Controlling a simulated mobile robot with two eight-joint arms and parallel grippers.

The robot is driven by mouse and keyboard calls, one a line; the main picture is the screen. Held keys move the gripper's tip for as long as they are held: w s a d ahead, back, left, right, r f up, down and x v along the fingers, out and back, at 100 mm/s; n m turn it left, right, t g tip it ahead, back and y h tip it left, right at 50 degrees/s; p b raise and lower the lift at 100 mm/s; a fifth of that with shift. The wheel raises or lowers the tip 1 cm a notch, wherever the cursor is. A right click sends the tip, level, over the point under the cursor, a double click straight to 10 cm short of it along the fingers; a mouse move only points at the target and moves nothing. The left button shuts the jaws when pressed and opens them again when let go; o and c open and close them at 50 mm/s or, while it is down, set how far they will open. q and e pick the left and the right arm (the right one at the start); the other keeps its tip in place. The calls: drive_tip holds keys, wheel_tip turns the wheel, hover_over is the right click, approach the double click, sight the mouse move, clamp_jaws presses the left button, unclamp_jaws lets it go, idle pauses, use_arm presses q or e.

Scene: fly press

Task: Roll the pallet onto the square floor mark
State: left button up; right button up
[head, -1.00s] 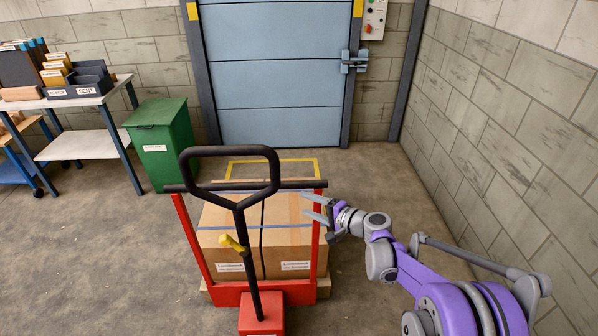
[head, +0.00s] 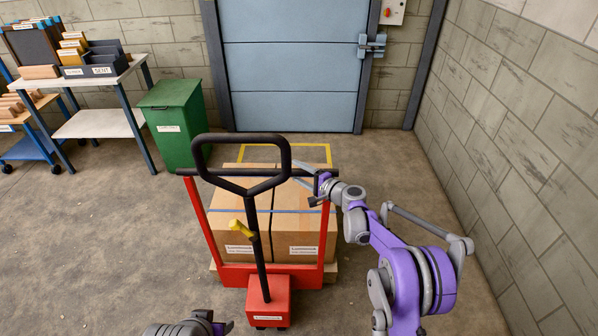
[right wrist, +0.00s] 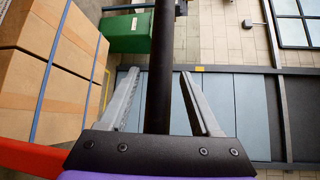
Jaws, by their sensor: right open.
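The wooden pallet (head: 331,271) bears strapped cardboard boxes (head: 235,228) and sits behind the red frame (head: 327,235) of a hand truck with a black loop handle (head: 243,139). The yellow square floor mark (head: 285,144) shows just beyond the boxes; its near side is hidden. My right gripper (head: 306,172) is at the right end of the black crossbar (head: 215,173). In the right wrist view, its open fingers (right wrist: 158,72) lie on either side of the black bar (right wrist: 162,60), apart from it. Part of my left arm's end (head: 195,327) shows at the bottom edge; its fingers cannot be made out.
A blue shutter door (head: 295,70) closes the back wall. A green bin (head: 178,125) and a table with trays (head: 95,123) stand at the back left. A block wall (head: 530,130) bounds the right side. Floor is clear left of the truck.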

drive_tip(key=shift+w+a, duration=0.1)
clamp_jaws()
idle(0.3)
idle(1.1)
